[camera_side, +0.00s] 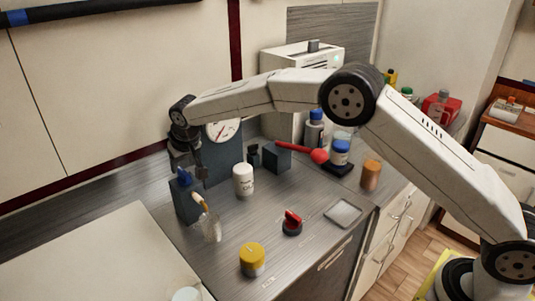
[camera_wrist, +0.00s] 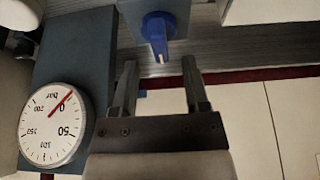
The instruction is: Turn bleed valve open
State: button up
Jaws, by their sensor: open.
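The bleed valve is a blue handle (camera_side: 184,176) on top of a dark blue-grey block (camera_side: 187,207) at the left of the counter in the side view. In the wrist view, the blue handle (camera_wrist: 156,30) sits at the top centre with a pale mark on its end. My gripper (camera_side: 189,174) is over the block, pointing down and close to the handle. In the wrist view my gripper (camera_wrist: 160,62) is open and empty, with the handle just beyond its fingertips, about centred between them. A round pressure gauge (camera_wrist: 50,125) with a red needle near 0 stands to the left.
The gauge (camera_side: 222,131) stands on a panel behind my gripper. A glass with a brush (camera_side: 209,227) is just in front of the block.

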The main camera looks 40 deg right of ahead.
aim_at(183, 171)
jog(key=shift+x, duration=1.5)
grip_shut()
